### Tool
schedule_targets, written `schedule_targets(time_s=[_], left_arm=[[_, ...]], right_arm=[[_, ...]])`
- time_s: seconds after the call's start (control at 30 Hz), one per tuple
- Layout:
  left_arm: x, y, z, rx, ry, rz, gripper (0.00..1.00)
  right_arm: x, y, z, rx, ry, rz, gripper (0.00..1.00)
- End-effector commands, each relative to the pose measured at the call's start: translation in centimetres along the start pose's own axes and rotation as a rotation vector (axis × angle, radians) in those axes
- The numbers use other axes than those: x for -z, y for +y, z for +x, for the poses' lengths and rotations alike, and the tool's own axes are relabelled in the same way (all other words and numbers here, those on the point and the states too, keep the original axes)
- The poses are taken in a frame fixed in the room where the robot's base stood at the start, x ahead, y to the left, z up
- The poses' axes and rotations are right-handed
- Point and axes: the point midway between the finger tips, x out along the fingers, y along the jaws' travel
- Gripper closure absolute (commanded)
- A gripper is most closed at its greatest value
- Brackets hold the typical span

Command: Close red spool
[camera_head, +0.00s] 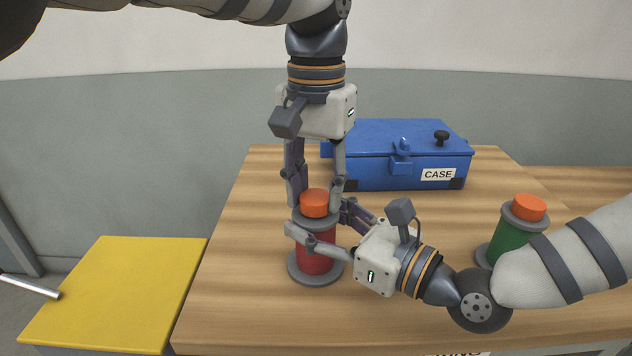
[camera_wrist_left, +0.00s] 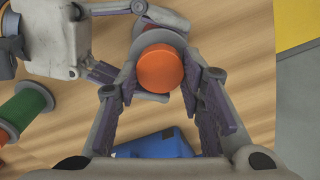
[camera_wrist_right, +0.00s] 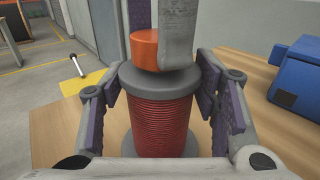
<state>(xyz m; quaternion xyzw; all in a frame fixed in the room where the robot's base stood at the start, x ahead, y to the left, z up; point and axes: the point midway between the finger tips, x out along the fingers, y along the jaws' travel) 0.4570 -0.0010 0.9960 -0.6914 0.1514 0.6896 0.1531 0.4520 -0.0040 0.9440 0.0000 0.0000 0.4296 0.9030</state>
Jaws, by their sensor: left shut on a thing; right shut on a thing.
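The red spool (camera_head: 316,248) stands upright on the table with grey flanges and an orange cap (camera_head: 314,203) on top. The cap also shows in the left wrist view (camera_wrist_left: 160,69). The wound red body (camera_wrist_right: 160,120) fills the middle of the right wrist view. My left gripper (camera_head: 316,201) points down from above and is shut on the orange cap, a finger on each side. My right gripper (camera_head: 318,226) comes in low from the right and is shut on the red spool, its fingers on both sides just below the top flange. The fingers hide parts of the spool and cap.
A green spool (camera_head: 511,236) with an orange cap (camera_head: 529,207) stands at the right, partly behind my right arm. A blue case (camera_head: 385,165) sits at the back of the wooden table (camera_head: 232,270). A yellow-topped surface (camera_head: 110,290) is at lower left.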

Motion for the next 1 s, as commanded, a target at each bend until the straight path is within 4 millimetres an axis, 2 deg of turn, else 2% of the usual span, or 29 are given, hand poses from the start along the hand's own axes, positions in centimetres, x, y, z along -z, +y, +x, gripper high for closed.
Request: schedule_targets(time_s=[0.13, 0.17, 0.4, 0.63, 0.67, 0.73, 1.0], left_arm=[[-0.01, 0.01, 0.31, 0.000, 0.000, 0.000, 0.79], [0.00, 0.01, 0.29, 0.000, 0.000, 0.003, 0.79], [-0.01, 0.11, 0.27, -0.002, 0.001, 0.289, 0.79], [-0.01, 0.10, 0.24, -0.001, 0.002, 0.301, 0.79], [-0.01, 0.10, 0.24, -0.001, 0.002, 0.300, 0.63], [-0.01, 0.10, 0.24, -0.001, 0.002, 0.300, 0.47], [-0.01, 0.07, 0.24, -0.001, 0.002, 0.298, 0.45]], right_arm=[[0.01, -0.02, -0.01, 0.001, 0.000, 0.000, 0.95], [0.01, -0.02, -0.01, 0.001, 0.000, 0.000, 1.00], [0.02, -0.02, -0.01, 0.000, 0.000, 0.000, 1.00], [0.01, -0.02, -0.01, 0.000, 0.001, 0.000, 1.00], [0.02, -0.02, -0.01, 0.000, 0.001, 0.000, 1.00], [0.02, -0.02, -0.01, 0.000, 0.001, 0.000, 1.00], [0.01, -0.01, 0.00, 0.000, 0.000, 0.000, 1.00]])
